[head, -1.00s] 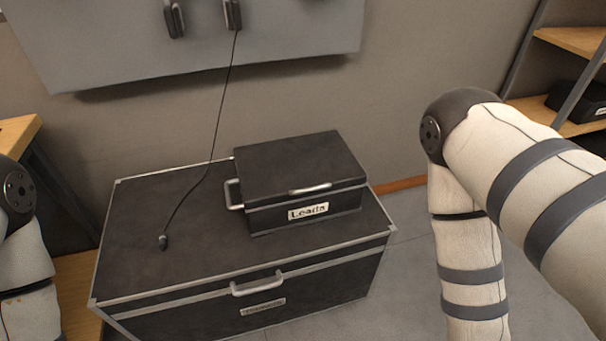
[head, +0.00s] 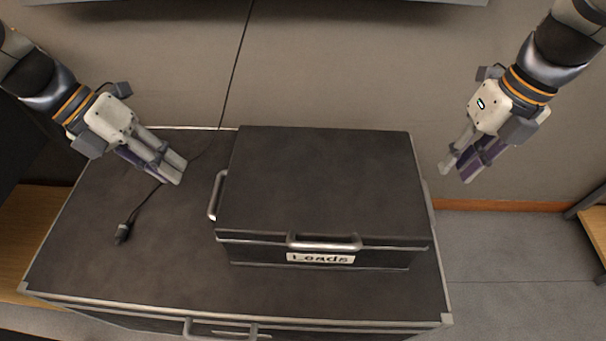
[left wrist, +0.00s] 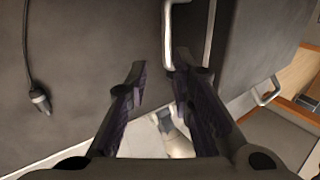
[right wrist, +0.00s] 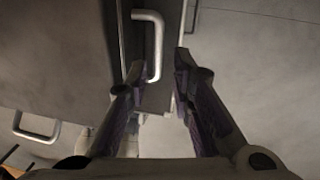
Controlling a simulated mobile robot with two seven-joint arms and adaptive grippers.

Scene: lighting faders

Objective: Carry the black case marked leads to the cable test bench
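The black case marked Leads (head: 320,185) sits closed on top of a larger black trunk (head: 110,270). It has a metal handle on its left side (head: 216,195), one in front, and one on its right, clearest in the right wrist view (right wrist: 157,45). My left gripper (head: 175,172) is open and empty, above the trunk to the left of the case; the left handle lies just beyond its fingers in the left wrist view (left wrist: 168,40). My right gripper (head: 457,174) is open and empty, to the right of the case and apart from it. I cannot identify the cable test bench.
A black cable with a plug (head: 122,233) lies on the trunk left of the case. A wooden surface (head: 28,235) is at the left and a wooden shelf (head: 596,228) at the right edge. A wall stands close behind; bare floor is right of the trunk.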

